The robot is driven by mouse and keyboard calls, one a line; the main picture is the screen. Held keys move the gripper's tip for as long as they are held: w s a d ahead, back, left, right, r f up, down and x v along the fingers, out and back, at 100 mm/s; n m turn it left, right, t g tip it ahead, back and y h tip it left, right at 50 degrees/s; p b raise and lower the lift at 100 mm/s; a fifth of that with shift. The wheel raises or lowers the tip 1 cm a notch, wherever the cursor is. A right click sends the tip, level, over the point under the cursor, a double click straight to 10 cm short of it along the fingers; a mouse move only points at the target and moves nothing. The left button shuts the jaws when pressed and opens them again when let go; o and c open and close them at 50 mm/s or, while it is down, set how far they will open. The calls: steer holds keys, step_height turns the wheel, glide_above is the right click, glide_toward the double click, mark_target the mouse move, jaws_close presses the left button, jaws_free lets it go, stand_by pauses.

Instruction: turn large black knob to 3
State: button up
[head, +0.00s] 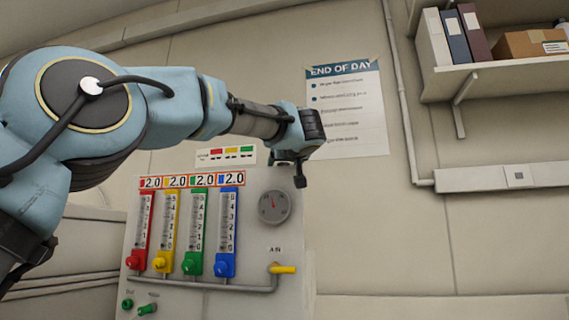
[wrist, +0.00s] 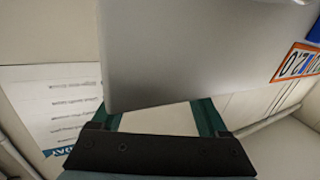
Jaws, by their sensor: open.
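No large black knob can be made out in either view. A panel (head: 246,235) stands below my arm, with a round grey dial (head: 273,207) with a red pointer at its upper right. My gripper (head: 288,170) is above the dial, near the panel's top, apart from any knob. In the wrist view, my gripper (wrist: 160,113) shows two teal fingers spread apart, open and with nothing between them. A plain grey surface (wrist: 200,55) fills much of that view beyond the fingers.
The panel carries red, yellow, green and blue flow tubes (head: 199,222) reading 2.0, a yellow valve handle (head: 284,269) and small green knobs (head: 147,308). An "END OF DAY" poster (head: 346,110) hangs behind my gripper. A shelf (head: 495,77) with binders is at upper right.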

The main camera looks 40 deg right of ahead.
steer(key=shift+c, duration=0.2)
jaws_close()
stand_by(0.3)
